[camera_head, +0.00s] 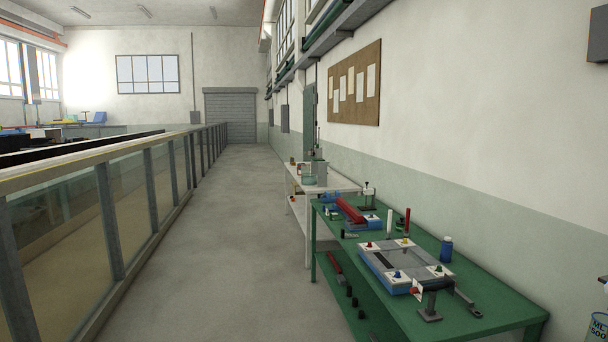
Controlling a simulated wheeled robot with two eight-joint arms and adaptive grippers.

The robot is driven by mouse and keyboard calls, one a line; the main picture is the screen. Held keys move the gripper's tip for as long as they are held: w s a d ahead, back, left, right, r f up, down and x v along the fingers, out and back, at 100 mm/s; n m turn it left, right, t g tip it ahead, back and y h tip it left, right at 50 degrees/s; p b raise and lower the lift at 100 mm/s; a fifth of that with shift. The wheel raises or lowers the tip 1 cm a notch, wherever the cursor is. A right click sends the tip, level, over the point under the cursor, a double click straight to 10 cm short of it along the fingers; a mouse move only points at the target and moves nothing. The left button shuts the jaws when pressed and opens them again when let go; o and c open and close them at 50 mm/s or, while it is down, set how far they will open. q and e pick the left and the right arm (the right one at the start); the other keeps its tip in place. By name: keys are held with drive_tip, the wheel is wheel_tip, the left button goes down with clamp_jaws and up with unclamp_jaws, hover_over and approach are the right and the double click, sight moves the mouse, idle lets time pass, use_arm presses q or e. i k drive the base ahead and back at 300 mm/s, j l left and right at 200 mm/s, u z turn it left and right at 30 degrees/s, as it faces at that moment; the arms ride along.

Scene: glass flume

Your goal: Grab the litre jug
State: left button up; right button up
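A pale vessel with dark "ML" and "500" markings (598,328) shows at the bottom right corner, cut off by the frame edge. It looks like the litre jug; its handle, base and what it stands on are out of view. Some small vessels stand on the white table (338,184) farther back, too small to tell apart. Neither of my grippers is in view.
A green bench (480,318) along the right wall carries a blue-framed tray (402,266), a blue bottle (446,249), a red roller (350,209) and black tools. The glass flume (130,190) runs along the left. The grey floor (235,230) between is clear.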

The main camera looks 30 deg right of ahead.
sight(305, 168)
drive_tip(key=i+l+z, duration=0.2)
drive_tip(key=i, duration=0.15)
drive_tip(key=i+l+z, duration=0.1)
drive_tip(key=i+z, duration=0.15)
drive_tip(key=i, duration=0.15)
drive_tip(key=i+z, duration=0.3)
drive_tip(key=i, duration=6.85)
drive_tip(key=l, duration=0.1)
